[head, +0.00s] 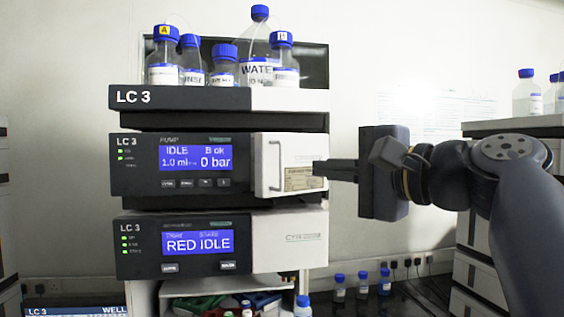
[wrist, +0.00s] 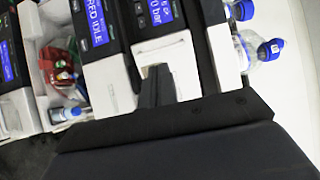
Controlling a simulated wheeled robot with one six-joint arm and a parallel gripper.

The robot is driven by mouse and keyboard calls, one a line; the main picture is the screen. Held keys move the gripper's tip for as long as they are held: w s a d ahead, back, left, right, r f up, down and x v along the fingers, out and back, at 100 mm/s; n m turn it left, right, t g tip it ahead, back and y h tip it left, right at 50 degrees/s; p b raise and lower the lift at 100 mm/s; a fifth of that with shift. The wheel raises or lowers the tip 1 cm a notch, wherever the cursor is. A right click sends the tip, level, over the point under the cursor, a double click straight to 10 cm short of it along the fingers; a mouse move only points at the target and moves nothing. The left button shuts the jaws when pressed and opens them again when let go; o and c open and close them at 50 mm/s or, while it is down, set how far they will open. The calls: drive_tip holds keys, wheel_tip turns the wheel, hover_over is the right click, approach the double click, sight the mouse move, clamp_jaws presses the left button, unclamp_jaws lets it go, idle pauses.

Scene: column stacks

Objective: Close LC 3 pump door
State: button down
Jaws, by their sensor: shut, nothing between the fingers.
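The LC 3 pump unit (head: 190,165) is the middle module of the stack in the head view, with a blue screen reading IDLE and 0 bar. Its white door (head: 288,150) is at the right of its front, with a handle along the left part and a beige label (head: 303,179) low on the right. The door looks flush or nearly so; I cannot tell if a gap remains. My gripper (head: 320,168) is shut and empty, its tips at the door's right side by the label. Contact is unclear. In the wrist view the gripper (wrist: 155,84) points at the white front.
The lower LC 3 module (head: 200,243) reads RED IDLE. Several blue-capped bottles (head: 222,65) stand in the tray (head: 180,98) on top. Small bottles (head: 362,284) stand at the lower right. Another stack (head: 480,240) stands at the far right, behind my arm.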

sight(282, 167)
drive_tip(key=shift+p+x, duration=0.95)
drive_tip(key=shift+x, duration=2.2)
